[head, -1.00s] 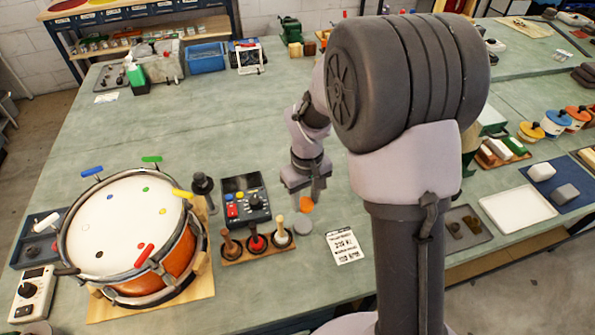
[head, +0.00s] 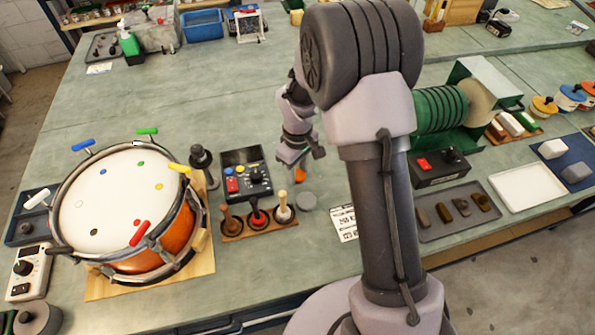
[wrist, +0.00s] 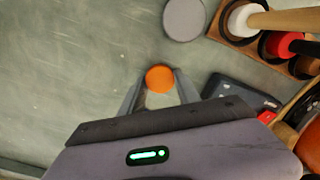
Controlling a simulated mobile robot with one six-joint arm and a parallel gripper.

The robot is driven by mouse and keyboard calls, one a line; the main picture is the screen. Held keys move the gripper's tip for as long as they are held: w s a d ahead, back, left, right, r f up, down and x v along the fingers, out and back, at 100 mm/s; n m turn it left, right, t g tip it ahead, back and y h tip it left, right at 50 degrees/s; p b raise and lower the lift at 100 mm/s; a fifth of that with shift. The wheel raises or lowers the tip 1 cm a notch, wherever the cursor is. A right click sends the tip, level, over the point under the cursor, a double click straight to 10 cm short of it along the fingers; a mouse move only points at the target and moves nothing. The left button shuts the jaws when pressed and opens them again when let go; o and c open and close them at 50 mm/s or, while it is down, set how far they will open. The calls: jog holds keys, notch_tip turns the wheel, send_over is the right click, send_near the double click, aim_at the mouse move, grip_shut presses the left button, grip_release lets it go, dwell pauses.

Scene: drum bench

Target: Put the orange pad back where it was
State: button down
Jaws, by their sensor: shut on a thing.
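The orange pad (wrist: 159,78) is a small round disc between the fingertips of my gripper (wrist: 158,84), which is shut on it. In the head view the pad (head: 299,175) shows as a small orange patch at the end of my gripper (head: 294,164), partly hidden by it. A grey round pad (head: 306,200) lies on the bench just in front of it; it also shows in the wrist view (wrist: 184,19), apart from the orange pad. I cannot tell how high the orange pad is above the bench.
A wooden rack (head: 258,222) with several upright mallets or sticks and a black control box (head: 246,181) stand left of my gripper. A drum (head: 125,205) stands farther left. A printed card (head: 343,223) lies to the right. The bench behind my gripper is clear.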

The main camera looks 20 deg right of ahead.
jog(key=shift+f, duration=0.1)
jog(key=c, duration=0.9)
grip_release()
notch_tip(320, 180, up, 13)
jog(key=p, duration=0.4)
notch_tip(320, 180, up, 9)
jog(key=m+t, duration=0.2)
jog(key=m, duration=0.1)
send_over(297, 174)
jog(key=s, duration=0.4)
jog(key=s+a+r+m+t, duration=0.1)
jog(key=s+r+m, duration=0.1)
jog(key=s, duration=0.4)
jog(key=s+a+r+m+t+y, duration=0.1)
jog(key=s+r+m, duration=0.2)
jog(key=s, duration=0.3)
jog(key=s+a+r+m+t+y, duration=0.1)
jog(key=s+r+m, duration=0.2)
jog(key=s, duration=0.4)
jog(key=shift+s+a+r+t, duration=0.1)
jog(key=shift+a+r+t, duration=0.25)
jog(key=shift+r+t, duration=0.1)
